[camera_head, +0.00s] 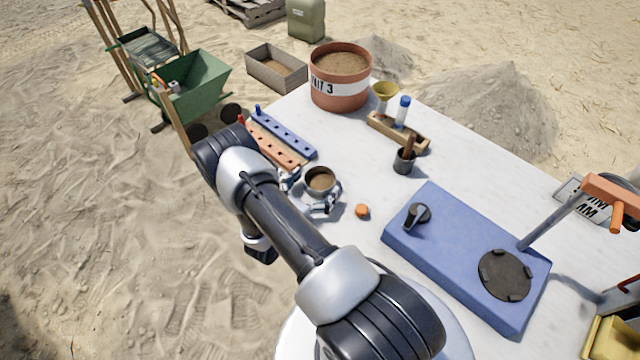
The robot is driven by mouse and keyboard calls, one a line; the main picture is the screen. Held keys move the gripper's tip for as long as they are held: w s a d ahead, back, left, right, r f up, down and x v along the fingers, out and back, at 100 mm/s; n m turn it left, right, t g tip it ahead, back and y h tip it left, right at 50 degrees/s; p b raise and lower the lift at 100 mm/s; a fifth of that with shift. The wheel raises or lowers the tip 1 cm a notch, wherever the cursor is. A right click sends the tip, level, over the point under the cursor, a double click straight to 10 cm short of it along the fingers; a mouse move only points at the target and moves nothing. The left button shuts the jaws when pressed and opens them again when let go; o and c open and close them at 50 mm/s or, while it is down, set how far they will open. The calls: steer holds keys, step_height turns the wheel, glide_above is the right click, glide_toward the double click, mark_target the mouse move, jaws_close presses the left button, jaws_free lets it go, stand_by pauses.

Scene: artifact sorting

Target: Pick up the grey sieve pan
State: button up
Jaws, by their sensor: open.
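A small round grey pan with brown material inside, seemingly the grey sieve pan (320,181), stands on the white table, left of centre. My gripper (308,192) is low over the table at the pan's near left side. Its fingers are open, one to the left of the pan and one at its near side. The pan's lower part is partly hidden by the fingers. I cannot tell whether the fingers touch it.
An orange cap (362,211) lies right of the pan. A blue machine (450,255) with a knob and dark round plate fills the table's right. Orange (273,146) and blue (284,134) racks, a bucket (340,90) and a brush cup (404,162) stand behind.

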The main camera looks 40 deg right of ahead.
steer(key=shift+c, duration=0.6)
steer(key=c, duration=1)
steer(key=shift+r, duration=0.15)
